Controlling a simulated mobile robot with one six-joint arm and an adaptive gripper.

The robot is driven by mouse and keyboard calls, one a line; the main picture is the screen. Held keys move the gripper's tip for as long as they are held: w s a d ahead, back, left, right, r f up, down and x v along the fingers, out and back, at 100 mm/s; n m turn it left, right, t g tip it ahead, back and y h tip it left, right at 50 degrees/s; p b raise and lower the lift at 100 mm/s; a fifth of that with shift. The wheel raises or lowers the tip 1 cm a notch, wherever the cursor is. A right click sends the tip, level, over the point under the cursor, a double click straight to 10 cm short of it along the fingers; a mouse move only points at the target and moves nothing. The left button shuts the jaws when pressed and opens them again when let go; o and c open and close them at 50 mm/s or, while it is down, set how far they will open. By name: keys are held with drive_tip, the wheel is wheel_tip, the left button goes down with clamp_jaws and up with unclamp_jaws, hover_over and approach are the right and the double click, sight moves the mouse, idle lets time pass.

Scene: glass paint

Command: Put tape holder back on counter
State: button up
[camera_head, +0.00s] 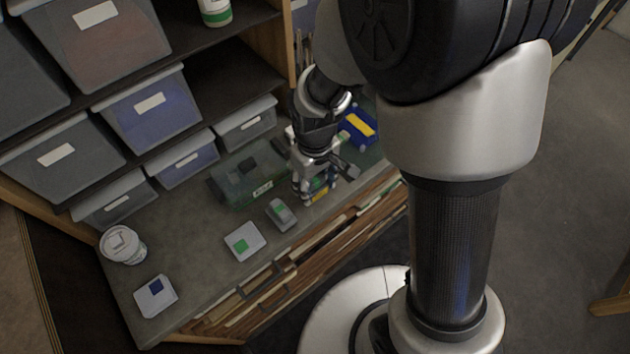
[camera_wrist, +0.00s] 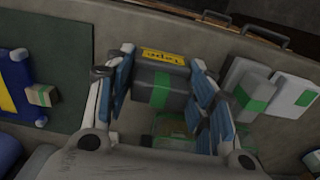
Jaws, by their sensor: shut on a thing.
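The tape holder (camera_wrist: 165,82) is a grey block with a green band and a yellow "Tape" label. It sits between the blue-padded fingers of my gripper (camera_wrist: 160,68) in the wrist view, with a finger along each side. In the head view my gripper (camera_head: 318,182) reaches down over the right part of the counter (camera_head: 195,225), near its front edge. The tape holder (camera_head: 320,194) shows only partly there, between the fingers. I cannot tell whether its underside touches the counter.
A translucent green box (camera_head: 247,178) stands left of my gripper. A grey block (camera_head: 281,214) and a white-and-green pad (camera_head: 245,241) lie nearer the front. A blue-and-yellow item (camera_head: 358,128) lies to the right. A lidded cup (camera_head: 120,246) and a white-and-blue pad (camera_head: 156,297) are far left.

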sight(315, 180)
drive_tip(key=shift+f, duration=0.25)
drive_tip(key=o, duration=1)
drive_tip(key=shift+r, duration=0.1)
drive_tip(key=shift+o, duration=0.2)
drive_tip(key=shift+r, duration=0.1)
wheel_tip(315, 180, up, 12)
drive_tip(key=p, duration=0.2)
drive_tip(key=shift+p, duration=0.4)
drive_tip(key=s+d+r+m+t, duration=0.4)
drive_tip(key=s+d+r+m, duration=0.2)
drive_tip(key=s+d+r, duration=0.4)
drive_tip(key=s+r, duration=0.3)
drive_tip(key=shift+s+d+r+m+t, duration=0.2)
drive_tip(key=shift+d+m+t, duration=0.1)
drive_tip(key=shift+d+m, duration=0.1)
